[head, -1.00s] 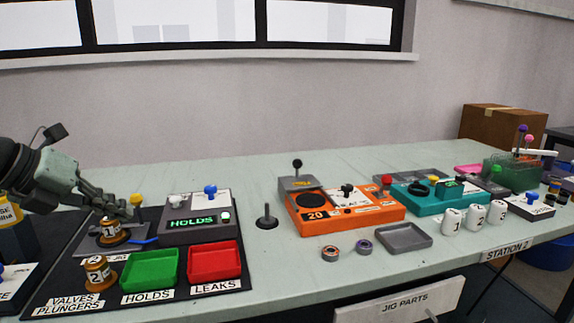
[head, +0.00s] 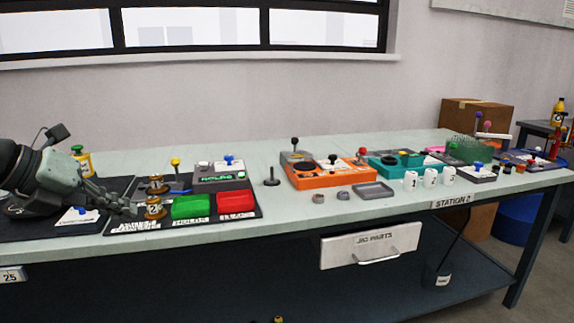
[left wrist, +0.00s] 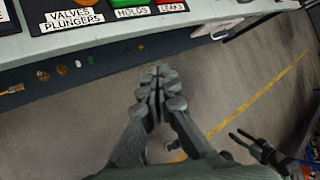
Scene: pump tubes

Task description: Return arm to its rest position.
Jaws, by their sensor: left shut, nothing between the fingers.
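My left gripper (head: 128,208) is shut and empty. In the head view it appears in front of the left end of the bench, beside the brass part marked 2 (head: 154,209). In the left wrist view, its closed fingers (left wrist: 156,78) hang over the grey floor, out in front of the bench edge. A dark two-finger gripper, which looks like my right one (left wrist: 242,138), shows at the lower right of that view with its fingers spread and nothing between them. It is not in the head view.
The bench (head: 290,212) carries a green tray (head: 190,206), a red tray (head: 237,202), an orange unit (head: 330,175) and several white numbered cups. The JIG PARTS drawer (head: 370,245) is below its front edge. The floor (left wrist: 80,125) under my left gripper looks clear.

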